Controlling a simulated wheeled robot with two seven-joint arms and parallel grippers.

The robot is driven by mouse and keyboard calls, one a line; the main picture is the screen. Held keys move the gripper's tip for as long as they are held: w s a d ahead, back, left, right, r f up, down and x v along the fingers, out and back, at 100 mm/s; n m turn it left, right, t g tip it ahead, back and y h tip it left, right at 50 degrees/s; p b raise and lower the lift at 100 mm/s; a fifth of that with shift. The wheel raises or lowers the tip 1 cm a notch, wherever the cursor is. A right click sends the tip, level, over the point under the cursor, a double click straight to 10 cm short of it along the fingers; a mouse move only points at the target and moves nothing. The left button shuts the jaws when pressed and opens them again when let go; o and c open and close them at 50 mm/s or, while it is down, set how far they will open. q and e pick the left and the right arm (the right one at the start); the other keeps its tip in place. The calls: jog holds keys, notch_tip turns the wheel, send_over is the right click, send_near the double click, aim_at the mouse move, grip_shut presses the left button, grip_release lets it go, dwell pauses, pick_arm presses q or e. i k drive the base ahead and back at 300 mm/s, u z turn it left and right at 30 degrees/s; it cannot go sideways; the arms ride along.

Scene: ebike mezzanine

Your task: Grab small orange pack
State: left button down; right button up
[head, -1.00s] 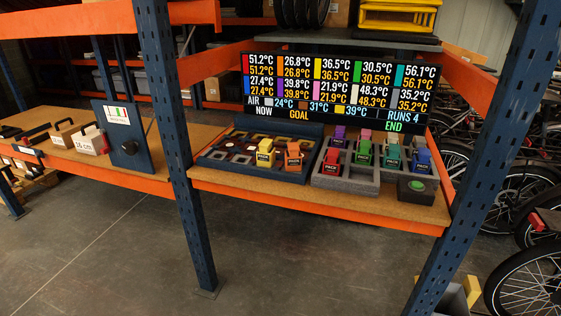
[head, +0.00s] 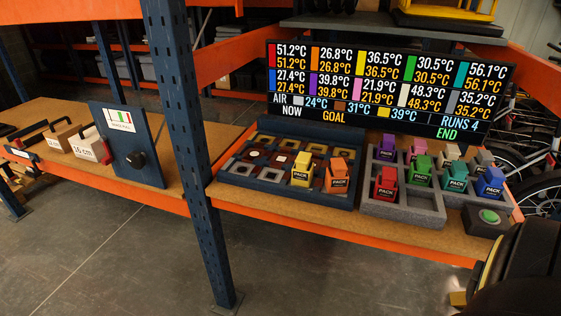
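The small orange pack (head: 338,178) stands upright in the right part of the dark blue tray (head: 290,203) on the shelf. A yellow pack (head: 302,169) stands just left of it in the same tray. A red pack (head: 385,183) is to its right, in a grey tray. A dark, rounded part, probably of my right arm, fills the lower right corner of the head view. No fingertips of either gripper show, and nothing is touching the orange pack.
The grey tray (head: 402,211) holds several coloured packs. A display board (head: 388,93) stands behind the trays. A box with a green button (head: 488,217) is at the right. A blue upright post (head: 190,150) stands left of the trays, with a dial panel (head: 128,145) beyond it.

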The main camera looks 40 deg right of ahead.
aim_at(337, 178)
jog(key=z, duration=0.2)
jog(key=i, duration=0.95)
jog(key=z, duration=0.6)
